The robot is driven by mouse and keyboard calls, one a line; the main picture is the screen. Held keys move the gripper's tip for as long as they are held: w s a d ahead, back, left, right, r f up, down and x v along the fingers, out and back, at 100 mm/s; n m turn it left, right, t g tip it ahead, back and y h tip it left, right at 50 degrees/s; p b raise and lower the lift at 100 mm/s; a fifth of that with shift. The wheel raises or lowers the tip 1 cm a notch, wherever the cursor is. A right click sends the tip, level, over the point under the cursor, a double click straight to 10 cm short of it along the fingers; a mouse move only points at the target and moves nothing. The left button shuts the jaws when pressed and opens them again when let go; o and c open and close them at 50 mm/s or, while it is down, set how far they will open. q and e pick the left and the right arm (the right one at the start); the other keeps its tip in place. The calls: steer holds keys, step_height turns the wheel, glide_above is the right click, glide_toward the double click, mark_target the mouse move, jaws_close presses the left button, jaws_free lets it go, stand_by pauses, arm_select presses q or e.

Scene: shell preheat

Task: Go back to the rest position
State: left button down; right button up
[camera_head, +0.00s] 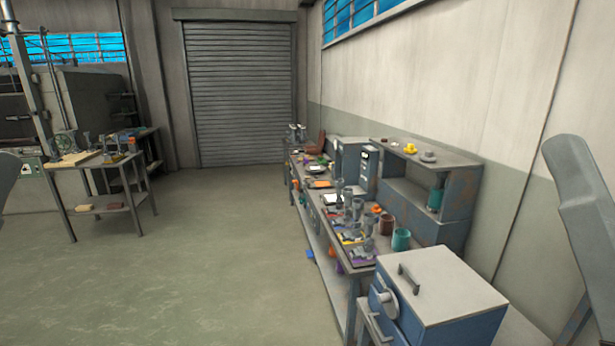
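Neither of my grippers shows in the head view. A grey part at the right edge looks like a link of my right arm, and a small grey part at the left edge looks like a link of my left arm. Both are cut off by the frame, so the gripper ends are out of sight. A blue box oven with a light top (440,285) stands in the near right. Its front handle (387,296) faces left, and I cannot tell whether its door is fully shut.
A long workbench (335,275) with cups, trays and small tools runs along the right wall. A shelf unit (455,197) stands on it. A smaller table (100,187) stands at left. A shut roller door (240,95) is at the back. The middle floor is clear.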

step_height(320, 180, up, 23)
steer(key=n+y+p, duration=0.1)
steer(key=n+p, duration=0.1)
steer(key=p, duration=2.1)
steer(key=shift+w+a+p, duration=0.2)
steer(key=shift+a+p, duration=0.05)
steer(key=shift+p, duration=0.05)
